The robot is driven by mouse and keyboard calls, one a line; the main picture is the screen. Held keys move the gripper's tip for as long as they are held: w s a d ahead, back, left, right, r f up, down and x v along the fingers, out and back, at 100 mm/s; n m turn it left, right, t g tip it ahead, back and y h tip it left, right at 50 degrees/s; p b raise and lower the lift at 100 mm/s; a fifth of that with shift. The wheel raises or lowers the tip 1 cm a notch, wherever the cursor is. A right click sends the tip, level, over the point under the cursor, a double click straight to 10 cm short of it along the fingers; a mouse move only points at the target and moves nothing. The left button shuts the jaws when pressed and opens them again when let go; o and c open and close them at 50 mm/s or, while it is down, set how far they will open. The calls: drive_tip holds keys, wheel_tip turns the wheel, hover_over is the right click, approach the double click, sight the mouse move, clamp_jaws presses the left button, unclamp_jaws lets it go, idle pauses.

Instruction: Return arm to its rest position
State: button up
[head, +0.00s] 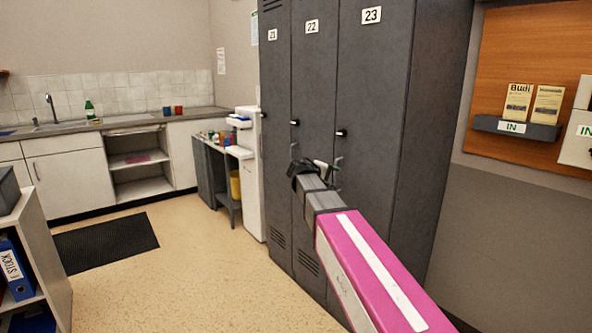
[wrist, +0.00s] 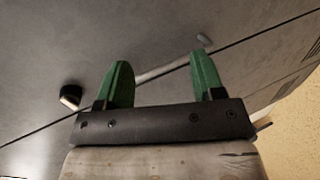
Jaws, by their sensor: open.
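My arm is stretched out forward in the head view, with a pink and white link running from the lower right toward the grey lockers (head: 375,150). I cannot tell whether the fingers touch the door.
A low shelf with binders (head: 30,265) stands at the lower left. A dark mat (head: 106,242) lies before the sink counter (head: 70,131). A small cluttered table (head: 212,150) and white dispenser (head: 250,175) stand left of the lockers. The floor (head: 200,280) between is clear.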

drive_tip(key=s+d+f+m+g+y, duration=0.1)
drive_tip(key=s+d+f+g+y, duration=0.1)
drive_tip(key=s+f, duration=0.6)
drive_tip(key=s+d+f+m+g+y, duration=0.1)
drive_tip(key=s+d+f+g+y, duration=0.2)
drive_tip(key=f, duration=0.9)
drive_tip(key=s+a+f+m+g+y, duration=0.1)
drive_tip(key=s+f+m+g+y, duration=0.2)
drive_tip(key=s+f, duration=1)
drive_tip(key=s+m+y, duration=0.1)
drive_tip(key=s+y, duration=0.2)
drive_tip(key=shift+s+a+f, duration=0.15)
drive_tip(key=shift+s+f, duration=0.2)
